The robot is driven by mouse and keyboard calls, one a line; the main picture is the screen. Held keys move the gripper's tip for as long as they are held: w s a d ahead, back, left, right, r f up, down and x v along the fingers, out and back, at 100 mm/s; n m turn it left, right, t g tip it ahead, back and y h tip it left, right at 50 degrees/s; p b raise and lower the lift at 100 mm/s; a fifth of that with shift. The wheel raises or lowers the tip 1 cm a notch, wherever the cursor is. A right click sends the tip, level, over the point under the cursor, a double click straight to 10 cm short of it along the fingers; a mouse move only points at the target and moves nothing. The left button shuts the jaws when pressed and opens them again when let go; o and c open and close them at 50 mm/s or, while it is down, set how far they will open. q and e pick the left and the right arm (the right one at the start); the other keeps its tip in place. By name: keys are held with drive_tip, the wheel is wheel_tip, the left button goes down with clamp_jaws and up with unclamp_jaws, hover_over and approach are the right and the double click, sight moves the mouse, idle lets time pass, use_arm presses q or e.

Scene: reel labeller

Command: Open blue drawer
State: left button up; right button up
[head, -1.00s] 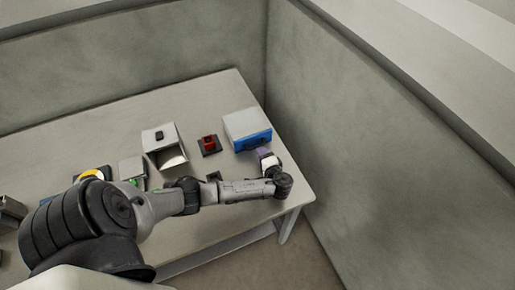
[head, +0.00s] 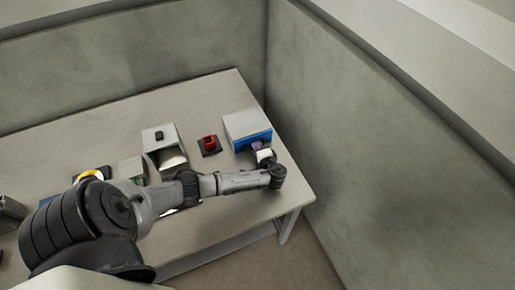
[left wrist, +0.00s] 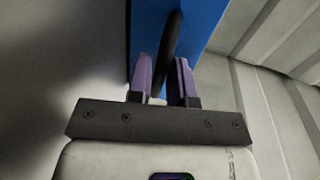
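The blue drawer (head: 240,145) is the front of a light grey box (head: 245,124) at the right end of the table. Its front appears flush with the box. In the left wrist view the blue drawer front (left wrist: 205,28) fills the upper middle, with a black bar handle (left wrist: 172,38) across it. My left gripper (head: 257,146) is at the drawer front. In the left wrist view its purple fingers (left wrist: 164,75) stand on either side of the handle, with a gap visible beside the left finger. My right gripper is not in view.
A red object on a black base (head: 209,144) stands left of the drawer box. Farther left is a grey open-fronted box (head: 160,136). Walls rise close behind and right of the table (head: 190,97). The table's back area is bare.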

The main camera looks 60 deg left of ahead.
use_arm(q)
clamp_jaws()
drive_tip(key=shift+d, duration=0.1)
drive_tip(key=p+v, duration=0.1)
drive_tip(key=v, duration=0.2)
drive_tip(key=f+p+v, duration=0.1)
drive_tip(key=v, duration=0.3)
drive_tip(key=f+p+v, duration=0.1)
drive_tip(key=v, duration=0.3)
drive_tip(key=shift+s+d+f, duration=0.1)
drive_tip(key=shift+s+d, duration=0.05)
drive_tip(key=shift+d, duration=0.3)
